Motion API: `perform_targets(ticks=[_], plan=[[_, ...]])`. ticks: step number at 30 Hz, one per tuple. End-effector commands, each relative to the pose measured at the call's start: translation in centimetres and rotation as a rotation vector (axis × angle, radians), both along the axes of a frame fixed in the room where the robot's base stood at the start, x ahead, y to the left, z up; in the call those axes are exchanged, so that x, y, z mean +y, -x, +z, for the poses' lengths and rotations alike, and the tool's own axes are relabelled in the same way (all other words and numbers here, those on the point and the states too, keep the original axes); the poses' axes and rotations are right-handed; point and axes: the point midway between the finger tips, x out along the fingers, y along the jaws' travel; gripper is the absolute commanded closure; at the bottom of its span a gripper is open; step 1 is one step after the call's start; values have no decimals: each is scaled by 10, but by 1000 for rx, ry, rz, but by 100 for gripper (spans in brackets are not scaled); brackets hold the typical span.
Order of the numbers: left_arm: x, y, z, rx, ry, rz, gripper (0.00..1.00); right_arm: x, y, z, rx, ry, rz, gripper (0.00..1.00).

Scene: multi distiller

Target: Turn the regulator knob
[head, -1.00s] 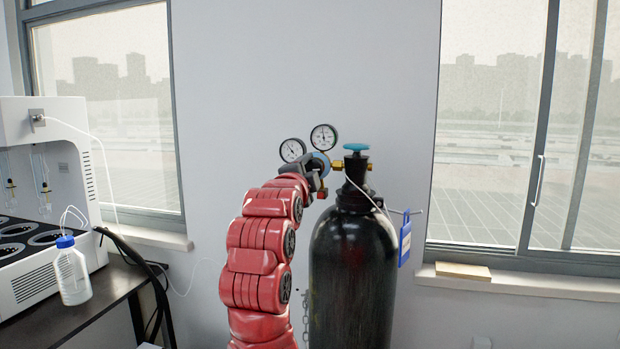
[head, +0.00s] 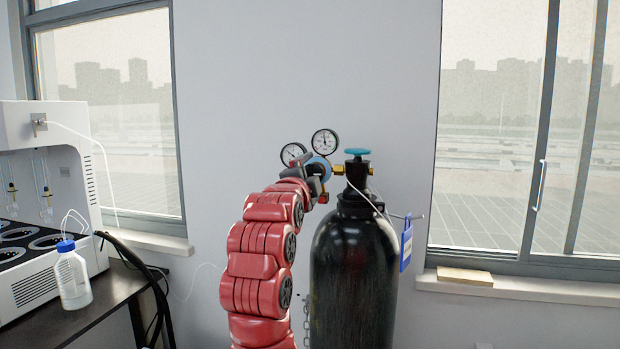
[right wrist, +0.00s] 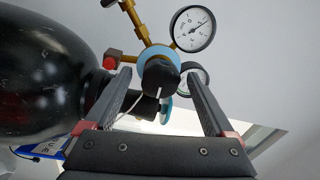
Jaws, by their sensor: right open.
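The regulator sits on the gas cylinder's valve, with its blue body (head: 322,167) beside two gauges. In the right wrist view the black regulator knob (right wrist: 160,76) stands in front of the blue regulator body (right wrist: 158,53). My right gripper (head: 317,180) is at the front of the regulator and partly covers it and the knob. In the right wrist view the right gripper (right wrist: 158,75) is open, with one finger on each side of the knob. Gaps show between the fingers and the knob. My left gripper is not in view.
The black gas cylinder (head: 353,265) stands close to the right of my arm, with a blue-green valve handwheel (head: 357,152) on top. Pressure gauges (head: 325,142) rise above the regulator. At the left, a bench (head: 110,288) carries a white machine and a bottle (head: 72,275).

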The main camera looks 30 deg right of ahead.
Motion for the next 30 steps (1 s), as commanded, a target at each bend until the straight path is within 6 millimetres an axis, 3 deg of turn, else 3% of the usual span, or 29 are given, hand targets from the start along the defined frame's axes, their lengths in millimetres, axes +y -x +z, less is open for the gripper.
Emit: perform_targets(ticks=[8,21,30], plan=[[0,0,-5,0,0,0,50,24,19,-2,-6,1,6,12],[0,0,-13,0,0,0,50,108,90,-10,-2,1,5,12],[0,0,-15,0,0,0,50,130,112,-12,0,1,1,12]])
